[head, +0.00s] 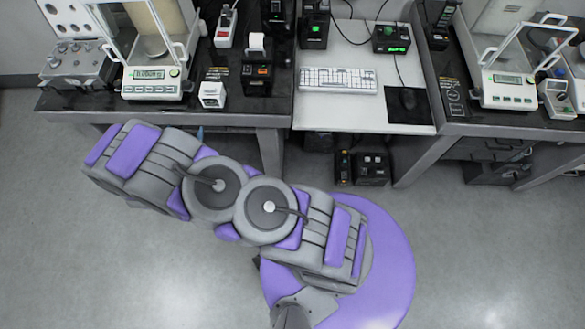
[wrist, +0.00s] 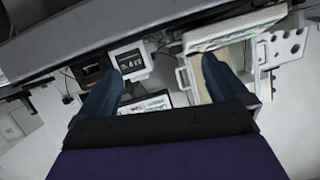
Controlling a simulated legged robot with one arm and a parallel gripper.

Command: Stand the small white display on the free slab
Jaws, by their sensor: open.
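The small white display (head: 212,95) stands upright near the front edge of the left black table, right of the balance. It also shows in the wrist view (wrist: 131,60), with a dark lit screen. My gripper (wrist: 160,68) is open, with its two blue fingers spread. The display lies in the picture between the fingertips, closer to the left one; I cannot tell whether they touch. In the head view my arm hides most of the gripper. Black slab tops show on the left table (head: 75,98) and right table (head: 455,85); I cannot tell which slab is the free one.
A balance (head: 155,85) stands left of the display, and a black printer (head: 258,72) stands right of it. The white middle desk (head: 312,113) holds a keyboard (head: 338,80) and mouse pad (head: 407,105). Another balance (head: 508,90) stands on the right table. Open floor lies in front.

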